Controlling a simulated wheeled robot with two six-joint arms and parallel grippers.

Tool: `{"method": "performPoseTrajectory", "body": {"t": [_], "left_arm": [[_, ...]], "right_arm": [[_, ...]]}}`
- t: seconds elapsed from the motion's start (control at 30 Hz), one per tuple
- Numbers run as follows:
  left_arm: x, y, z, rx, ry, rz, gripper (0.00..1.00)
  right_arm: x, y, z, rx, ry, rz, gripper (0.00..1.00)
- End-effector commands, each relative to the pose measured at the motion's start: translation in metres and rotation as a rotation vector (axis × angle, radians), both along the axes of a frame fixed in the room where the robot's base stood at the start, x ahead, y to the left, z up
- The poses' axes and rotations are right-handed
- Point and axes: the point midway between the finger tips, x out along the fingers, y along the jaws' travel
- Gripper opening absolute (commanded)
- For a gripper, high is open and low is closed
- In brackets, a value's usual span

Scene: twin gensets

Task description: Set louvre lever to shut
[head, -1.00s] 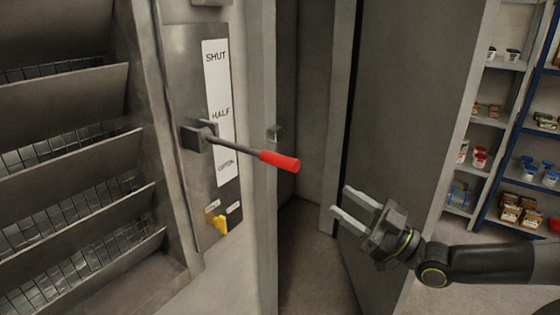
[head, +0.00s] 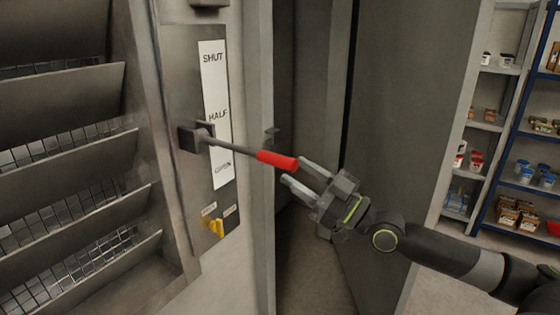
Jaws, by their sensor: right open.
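The louvre lever (head: 235,149) is a dark rod with a red grip (head: 277,160). It comes out of a dark pivot block on the metal panel and slants down to the right, towards the OPEN end of the white label strip (head: 215,115) marked SHUT, HALF and OPEN. The louvre slats (head: 62,165) at the left stand tilted with gaps and mesh between them. My left gripper is not in view.
A yellow switch (head: 216,227) sits low on the panel below the lever. A grey door (head: 395,130) stands open behind my right arm. Shelves with small goods (head: 520,170) stand at the far right.

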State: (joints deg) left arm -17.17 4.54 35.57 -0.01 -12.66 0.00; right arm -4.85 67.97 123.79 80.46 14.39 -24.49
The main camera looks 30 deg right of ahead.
Motion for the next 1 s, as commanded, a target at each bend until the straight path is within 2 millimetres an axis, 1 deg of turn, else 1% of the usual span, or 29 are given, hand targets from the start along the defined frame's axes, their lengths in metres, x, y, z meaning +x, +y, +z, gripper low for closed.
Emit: {"method": "performPoseTrajectory", "body": {"t": [0.03,0.27,0.5,0.67,0.93,1.0], "left_arm": [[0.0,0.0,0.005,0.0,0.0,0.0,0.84],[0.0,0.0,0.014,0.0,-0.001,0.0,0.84],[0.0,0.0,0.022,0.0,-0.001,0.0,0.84],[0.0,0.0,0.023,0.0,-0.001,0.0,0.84],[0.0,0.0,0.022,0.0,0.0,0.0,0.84],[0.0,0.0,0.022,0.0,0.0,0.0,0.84]], "right_arm": [[0.005,0.001,0.005,0.006,-0.003,-0.002,0.46],[0.025,0.013,0.015,0.006,-0.003,0.001,0.46],[0.04,0.02,0.02,0.002,-0.001,-0.001,0.46],[0.044,0.022,0.02,0.0,0.001,0.0,0.46],[0.044,0.023,0.02,0.0,0.001,0.0,0.46],[0.044,0.023,0.02,0.0,0.001,0.0,0.37]]}}
